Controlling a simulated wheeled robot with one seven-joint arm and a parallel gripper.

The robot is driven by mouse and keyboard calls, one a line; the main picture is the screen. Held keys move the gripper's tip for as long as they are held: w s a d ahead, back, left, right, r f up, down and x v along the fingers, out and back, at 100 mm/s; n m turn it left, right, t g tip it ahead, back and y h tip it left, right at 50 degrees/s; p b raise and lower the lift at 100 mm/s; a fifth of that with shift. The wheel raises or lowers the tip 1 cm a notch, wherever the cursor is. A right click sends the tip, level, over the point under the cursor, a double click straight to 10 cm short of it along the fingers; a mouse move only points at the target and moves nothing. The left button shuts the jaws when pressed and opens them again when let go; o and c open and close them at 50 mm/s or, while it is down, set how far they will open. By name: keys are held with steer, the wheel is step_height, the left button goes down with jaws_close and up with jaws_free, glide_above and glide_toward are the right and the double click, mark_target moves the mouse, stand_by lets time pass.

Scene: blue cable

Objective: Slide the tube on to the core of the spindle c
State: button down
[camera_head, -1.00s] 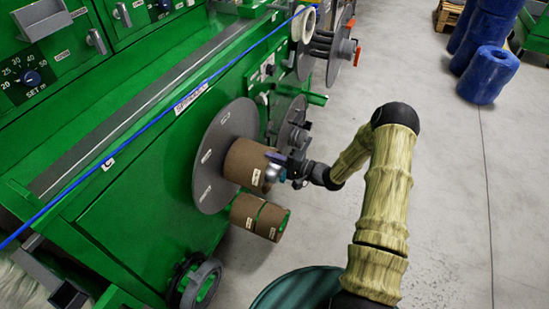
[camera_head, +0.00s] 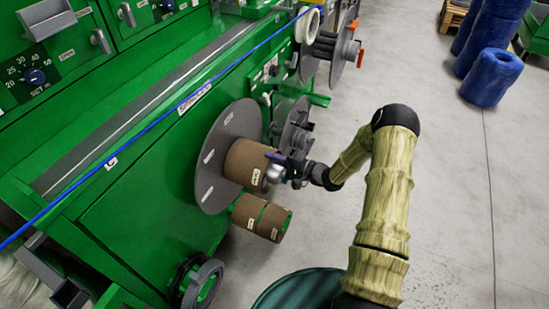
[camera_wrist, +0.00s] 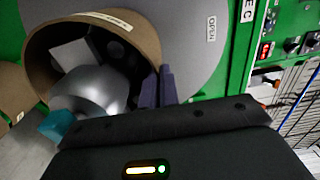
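The brown cardboard tube (camera_head: 246,162) lies sideways at the grey disc (camera_head: 208,183) on the green machine's side. In the wrist view, the tube (camera_wrist: 38,60) surrounds the silver domed end of the spindle core (camera_wrist: 97,88), with a pale block deeper inside. Whether the tube touches the disc is hard to tell. My gripper (camera_head: 276,160) is at the tube's outer end. In the wrist view, my gripper's two dark purple fingers (camera_wrist: 158,88) stand close together at the tube's right rim, apparently one on each side of its wall.
Brown tubes (camera_head: 262,217) sit on a holder just below. Another spindle (camera_head: 297,125) stands behind my gripper. A blue cable (camera_head: 150,132) runs along the machine. The floor to the right is open.

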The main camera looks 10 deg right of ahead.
steer(key=shift+w+a+r, duration=0.1)
steer(key=shift+w+a, duration=0.15)
steer(key=shift+a, duration=0.25)
stand_by(1.1)
steer(key=shift+f+b, duration=0.3)
steer(key=shift+f, duration=0.25)
stand_by(0.5)
steer(key=c, duration=1.6)
jaws_free()
steer(key=shift+a+f, duration=0.1)
steer(key=shift+a, duration=0.05)
steer(key=o, duration=0.4)
steer(key=shift+d, duration=0.25)
steer(key=shift+d+f, duration=0.1)
steer(key=shift+f, duration=0.25)
steer(key=shift+c, duration=1.3)
steer(key=shift+v, duration=0.8)
